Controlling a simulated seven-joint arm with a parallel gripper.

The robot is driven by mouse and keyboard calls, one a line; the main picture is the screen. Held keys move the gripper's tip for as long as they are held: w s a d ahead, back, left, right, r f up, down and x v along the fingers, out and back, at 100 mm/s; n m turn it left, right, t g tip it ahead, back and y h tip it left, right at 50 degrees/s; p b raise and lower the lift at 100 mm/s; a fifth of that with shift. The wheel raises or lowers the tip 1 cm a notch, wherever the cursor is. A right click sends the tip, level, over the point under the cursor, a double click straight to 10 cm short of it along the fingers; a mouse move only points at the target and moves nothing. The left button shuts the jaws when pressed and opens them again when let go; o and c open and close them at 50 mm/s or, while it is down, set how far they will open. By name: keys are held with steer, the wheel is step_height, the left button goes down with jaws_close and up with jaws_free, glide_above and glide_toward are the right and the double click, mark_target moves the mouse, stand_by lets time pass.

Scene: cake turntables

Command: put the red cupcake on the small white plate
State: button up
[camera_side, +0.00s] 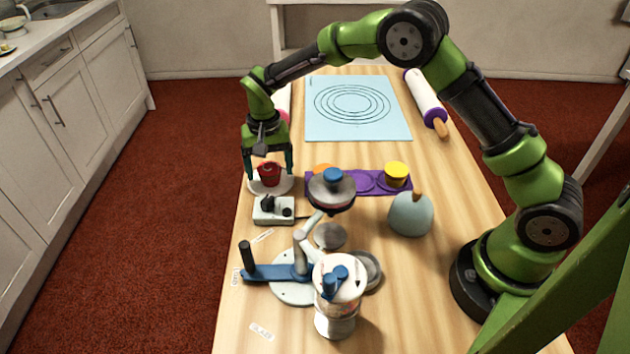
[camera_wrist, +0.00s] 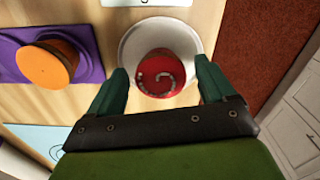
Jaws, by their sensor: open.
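The red cupcake (camera_side: 269,174) sits on the small white plate (camera_side: 256,187) at the left edge of the table. In the wrist view my gripper (camera_wrist: 160,84) is open, with gaps between the fingers and the cupcake. The underside of the cupcake is hidden.
A purple tray (camera_side: 365,181) holds an orange cupcake (camera_wrist: 48,64) and a yellow one (camera_side: 396,173). A small grey box (camera_side: 273,209) stands in front of the plate, near a turntable (camera_side: 332,192). A blue mat (camera_side: 385,127) and a rolling pin (camera_side: 425,98) lie farther back.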

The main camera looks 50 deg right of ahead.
mark_target(270, 170)
steer(key=s+d+r+t, duration=0.1)
steer(key=s+r, duration=0.1)
steer(key=r, duration=0.7)
steer(key=s+d+r, duration=0.1)
steer(key=s+r, duration=0.1)
steer(key=r, duration=0.7)
steer(key=s+d+r+n+t+y, duration=0.25)
steer(key=s+r, duration=0.35)
steer(key=s, duration=0.3)
steer(key=s+d+f+t, duration=0.2)
steer(key=s+t, duration=0.1)
steer(key=s, duration=1.1)
steer(key=shift+d+f+t, duration=0.15)
steer(key=shift+t, duration=0.2)
steer(key=shift+h, duration=0.25)
